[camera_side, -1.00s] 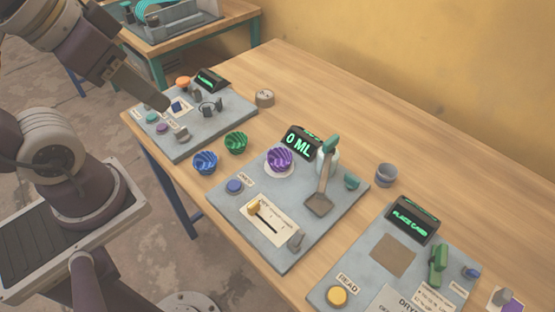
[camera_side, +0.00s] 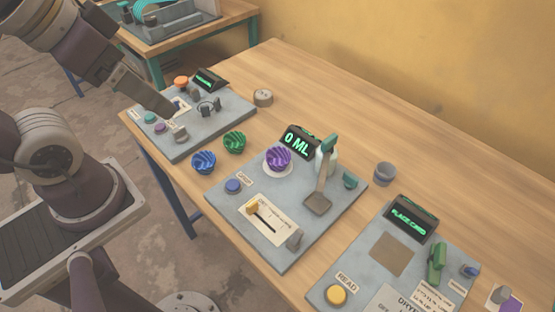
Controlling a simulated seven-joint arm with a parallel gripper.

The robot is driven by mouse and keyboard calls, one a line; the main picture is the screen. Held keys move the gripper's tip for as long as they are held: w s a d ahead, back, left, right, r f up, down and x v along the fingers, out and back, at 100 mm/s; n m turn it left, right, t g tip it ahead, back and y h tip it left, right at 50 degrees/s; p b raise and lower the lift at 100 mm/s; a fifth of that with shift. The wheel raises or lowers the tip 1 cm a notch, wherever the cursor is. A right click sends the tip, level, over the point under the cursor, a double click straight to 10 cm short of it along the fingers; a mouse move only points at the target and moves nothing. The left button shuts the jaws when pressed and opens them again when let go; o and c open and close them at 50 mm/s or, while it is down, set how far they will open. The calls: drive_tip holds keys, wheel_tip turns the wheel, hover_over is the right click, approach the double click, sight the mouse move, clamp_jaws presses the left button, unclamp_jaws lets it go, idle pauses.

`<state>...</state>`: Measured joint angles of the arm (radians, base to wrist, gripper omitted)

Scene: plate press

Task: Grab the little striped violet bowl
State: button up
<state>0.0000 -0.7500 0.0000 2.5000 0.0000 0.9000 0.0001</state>
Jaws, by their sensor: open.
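The small striped violet bowl (camera_side: 278,157) sits on a pale round rest on the middle grey station board, just in front of the "0 ML" display. A striped green bowl (camera_side: 234,142) and a striped blue bowl (camera_side: 204,162) stand on the wooden table to its left. My gripper (camera_side: 165,112) is at the upper left, over the far-left station board, well apart from the violet bowl. It is open, with nothing seen in it; the two fingers overlap from this side.
The "0 ML" display (camera_side: 302,142) and a dispenser (camera_side: 326,160) with a green top stand right beside the violet bowl. A grey cup (camera_side: 384,173) is further right. The far-left board (camera_side: 215,118) holds knobs and a display.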

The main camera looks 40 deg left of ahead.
drive_tip(key=n+g+h, duration=0.5)
drive_tip(key=n+h, duration=0.7)
drive_tip(key=n, duration=0.2)
hover_over(272, 153)
drive_tip(key=s, duration=0.7)
wheel_tip(272, 153, down, 12)
drive_tip(key=w+a+f+n+t, duration=0.1)
drive_tip(key=f+n, duration=0.1)
drive_tip(key=f, duration=0.1)
drive_tip(key=w+a+f+n+t, duration=0.1)
drive_tip(key=a+f+n+t, duration=0.1)
drive_tip(key=f+n, duration=0.1)
drive_tip(key=w+a+f+n+t, duration=0.1)
drive_tip(key=w+a+f+n, duration=0.1)
drive_tip(key=f, duration=0.3)
drive_tip(key=shift+a+f+n+h, duration=0.1)
drive_tip(key=shift+n+h, duration=0.2)
drive_tip(key=shift+n, duration=0.4)
drive_tip(key=shift+t, duration=0.3)
drive_tip(key=x, duration=0.7)
drive_tip(key=shift+s, duration=0.15)
drive_tip(key=c, duration=1)
drive_tip(key=shift+c, duration=0.2)
